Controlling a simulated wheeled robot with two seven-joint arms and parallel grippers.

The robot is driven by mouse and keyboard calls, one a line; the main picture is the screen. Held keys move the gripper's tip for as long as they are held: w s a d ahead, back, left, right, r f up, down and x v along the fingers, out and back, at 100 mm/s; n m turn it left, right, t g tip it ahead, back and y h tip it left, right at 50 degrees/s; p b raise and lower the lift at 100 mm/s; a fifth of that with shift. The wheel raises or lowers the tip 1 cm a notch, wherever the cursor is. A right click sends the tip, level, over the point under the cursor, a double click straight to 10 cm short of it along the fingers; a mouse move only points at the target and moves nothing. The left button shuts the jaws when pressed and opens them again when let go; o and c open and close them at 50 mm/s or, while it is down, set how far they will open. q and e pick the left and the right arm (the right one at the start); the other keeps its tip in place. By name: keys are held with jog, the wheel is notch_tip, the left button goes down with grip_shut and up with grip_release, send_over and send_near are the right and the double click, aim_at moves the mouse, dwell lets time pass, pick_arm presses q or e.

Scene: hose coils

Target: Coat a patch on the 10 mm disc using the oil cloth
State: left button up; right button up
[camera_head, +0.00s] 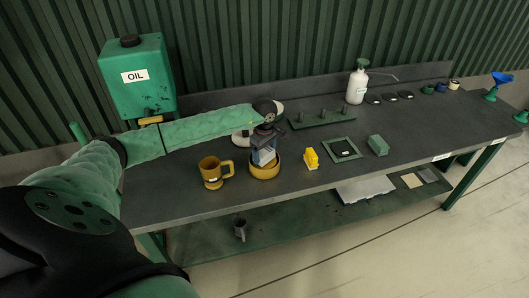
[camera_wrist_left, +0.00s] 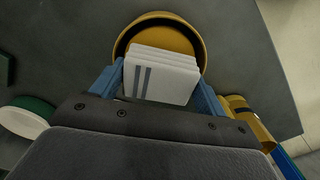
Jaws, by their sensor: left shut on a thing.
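The oil cloth (camera_wrist_left: 163,72) is a folded white pad with blue-grey stripes. My left gripper (camera_wrist_left: 156,88) is shut on it, a blue finger on each side. It is over the round yellow bowl (camera_wrist_left: 186,34); I cannot tell whether the cloth touches the inside. In the head view the cloth (camera_head: 263,158) and left gripper (camera_head: 264,146) stand over the bowl (camera_head: 264,172). A dark disc (camera_head: 342,147) lies on a green-edged square plate right of the bowl. Three dark discs (camera_head: 390,97) lie farther back. No size marking is readable. My right gripper is not in view.
A yellow mug (camera_head: 212,172) stands left of the bowl. A yellow block (camera_head: 311,158) and a green block (camera_head: 377,145) flank the plate. A green rack with pegs (camera_head: 322,119) and a white pump bottle (camera_head: 358,84) stand behind. The green OIL tank (camera_head: 140,78) is at the left.

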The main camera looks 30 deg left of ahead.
aim_at(265, 151)
pick_arm(q)
jog(key=shift+f, duration=0.1)
dwell(0.3)
jog(key=shift+f+b, duration=0.4)
jog(key=shift+b, duration=0.05)
jog(key=shift+f+b, duration=0.1)
jog(key=shift+b, duration=0.35)
dwell(2.5)
jog(key=shift+r+p, duration=0.5)
jog(key=shift+r, duration=3.1)
